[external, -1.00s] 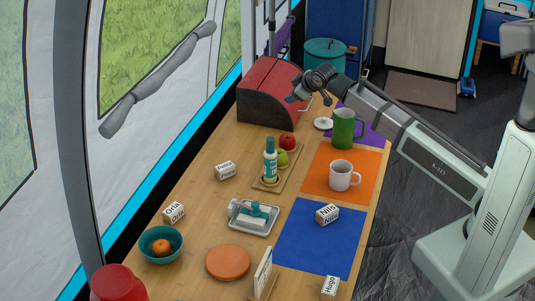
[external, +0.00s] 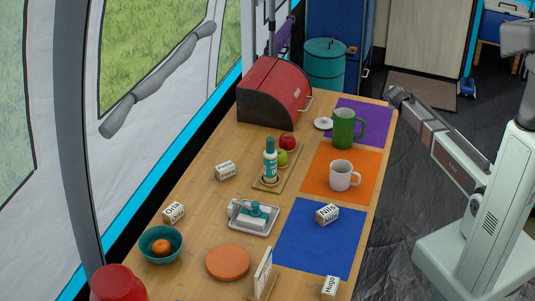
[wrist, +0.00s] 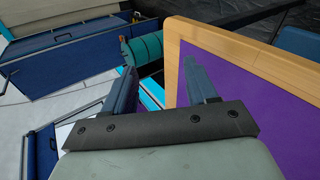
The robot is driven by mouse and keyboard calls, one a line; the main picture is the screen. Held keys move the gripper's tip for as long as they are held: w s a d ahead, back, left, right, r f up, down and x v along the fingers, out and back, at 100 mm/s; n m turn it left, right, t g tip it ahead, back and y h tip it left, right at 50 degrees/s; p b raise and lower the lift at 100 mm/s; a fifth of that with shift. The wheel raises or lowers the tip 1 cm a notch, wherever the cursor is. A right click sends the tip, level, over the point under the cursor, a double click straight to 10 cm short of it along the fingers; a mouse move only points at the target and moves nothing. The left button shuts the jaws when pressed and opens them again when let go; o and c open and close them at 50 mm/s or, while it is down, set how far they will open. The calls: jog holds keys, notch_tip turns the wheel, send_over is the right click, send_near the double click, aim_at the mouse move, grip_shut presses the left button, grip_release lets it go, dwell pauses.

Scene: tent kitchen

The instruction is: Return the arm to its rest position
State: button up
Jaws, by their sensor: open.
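My arm's far end shows at the right of the external view, just beyond the table's right edge and beside the purple mat (external: 372,112). My gripper's fingers cannot be made out there. In the wrist view my gripper (wrist: 160,68) is open, with its two blue-grey fingers apart and nothing between them. The table's wooden edge (wrist: 176,50) and the purple mat (wrist: 250,85) lie behind and right of the fingers. The red bread box (external: 275,88) stands at the table's far left end, clear of my arm. Its front looks shut.
A name block lies on the blue mat (external: 305,247). A teal bin (external: 324,68) stands past the table.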

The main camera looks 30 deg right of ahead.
jog(key=s+d+f+g, duration=0.2)
jog(key=s+d+f, duration=0.4)
jog(key=d+f, duration=0.25)
jog(key=s+a+f+m+g+y, duration=0.1)
jog(key=s+a+f+m+g, duration=0.1)
jog(key=s+a+f, duration=0.5)
jog(key=s+a+f+m+g+y, duration=0.1)
jog(key=s+a+f, duration=0.3)
jog(key=s+f, duration=0.45)
jog(key=s+a+f+m+g+y, duration=0.1)
jog(key=s+a+f+m+g, duration=0.1)
jog(key=s+a+f, duration=0.5)
jog(key=s+a+f+m+g+y, duration=0.1)
jog(key=s+a+f+m+g, duration=0.2)
jog(key=s+a, duration=0.5)
jog(key=s+a+f+m+g+y, duration=0.1)
jog(key=s+a, duration=0.3)
jog(key=s, duration=0.8)
jog(key=s+a+f+m+g+y, duration=0.1)
jog(key=s+a+g, duration=0.3)
jog(key=s, duration=0.8)
jog(key=shift+s+f+m+y, duration=0.2)
jog(key=shift+f+m+y, duration=0.2)
